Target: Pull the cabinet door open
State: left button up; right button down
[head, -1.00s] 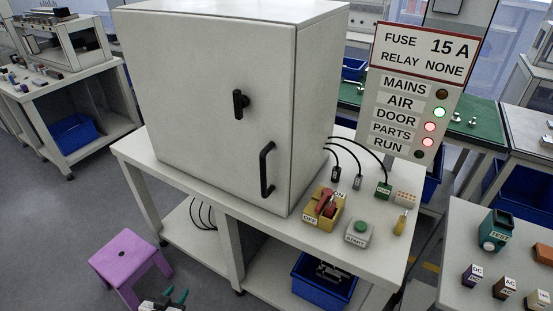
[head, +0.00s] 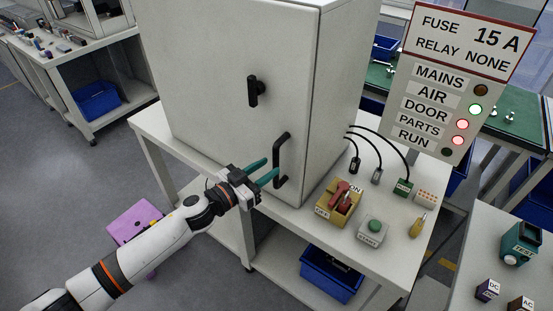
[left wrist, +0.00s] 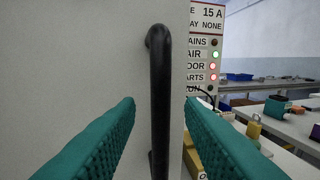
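The white cabinet door (head: 215,75) is closed flush with the cabinet on the table. Its black vertical bar handle (head: 281,160) is at the door's lower right. A black latch knob (head: 255,91) sits above and to the left of it. My left gripper (head: 264,172) is open, with its teal fingers pointing at the handle from the left. In the left wrist view the bar handle (left wrist: 160,95) stands upright between the two spread fingers, and I see no contact. My right gripper is not in view.
A yellow switch box with a red lever (head: 339,203) and a green-button START box (head: 374,232) stand on the table right of the cabinet. A sign panel (head: 458,90) shows DOOR and PARTS lit red. A purple stool (head: 135,222) is behind my arm.

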aim_at(275, 184)
pick_arm(q)
jog(key=shift+x, duration=2)
jog(key=shift+c, duration=0.5)
grip_shut()
